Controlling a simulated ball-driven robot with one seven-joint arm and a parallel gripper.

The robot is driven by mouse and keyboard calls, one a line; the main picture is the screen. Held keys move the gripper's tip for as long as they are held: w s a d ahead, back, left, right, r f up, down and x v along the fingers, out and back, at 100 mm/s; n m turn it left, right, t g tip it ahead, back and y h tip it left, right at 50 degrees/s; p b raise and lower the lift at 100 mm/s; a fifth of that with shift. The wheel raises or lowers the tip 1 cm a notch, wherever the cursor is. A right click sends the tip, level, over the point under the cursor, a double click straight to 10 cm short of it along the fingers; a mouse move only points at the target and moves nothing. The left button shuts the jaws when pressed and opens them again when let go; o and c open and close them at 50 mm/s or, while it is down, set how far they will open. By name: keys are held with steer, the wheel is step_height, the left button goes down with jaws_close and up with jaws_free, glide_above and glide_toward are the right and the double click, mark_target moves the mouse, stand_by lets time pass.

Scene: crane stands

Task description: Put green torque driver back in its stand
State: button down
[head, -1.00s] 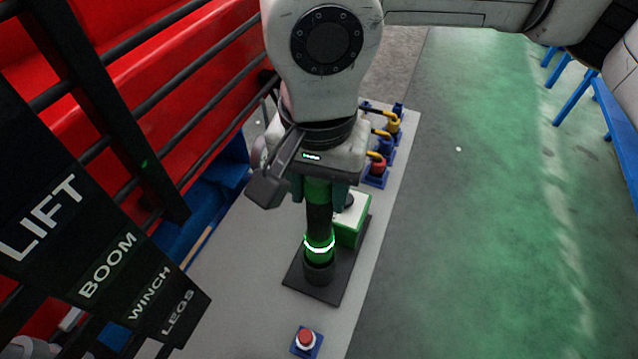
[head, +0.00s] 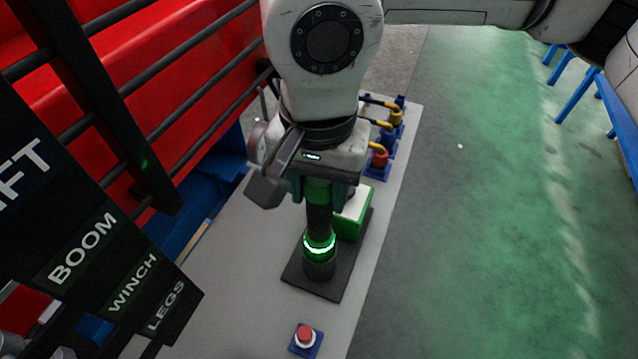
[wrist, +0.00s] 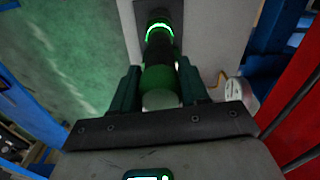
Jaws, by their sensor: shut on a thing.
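The green torque driver (head: 319,222) is a black and green cylinder with a glowing green ring near its lower end. It stands about upright, its foot over the black base plate of the stand (head: 330,286). I cannot tell whether the foot is seated. A green and white block (head: 353,214) stands on the same plate, just right of the driver. My gripper (head: 318,190) is shut on the driver's upper green part. In the wrist view, the driver (wrist: 160,60) runs between the two fingers, ring at the far end.
A red button on a blue base (head: 305,339) sits at the table's near end. Several yellow and red connectors in blue holders (head: 383,150) stand behind right. Green floor lies open at right.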

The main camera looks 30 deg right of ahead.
steer(key=shift+f+b, duration=0.4)
steer(key=shift+f, duration=0.05)
steer(key=shift+c, duration=2.4)
jaws_free()
steer(key=shift+f, duration=0.1)
steer(key=shift+r+p, duration=1.2)
steer(key=shift+r, duration=1.35)
steer(key=shift+s, duration=0.1)
step_height(320, 180, up, 11)
steer(key=shift+a, duration=0.15)
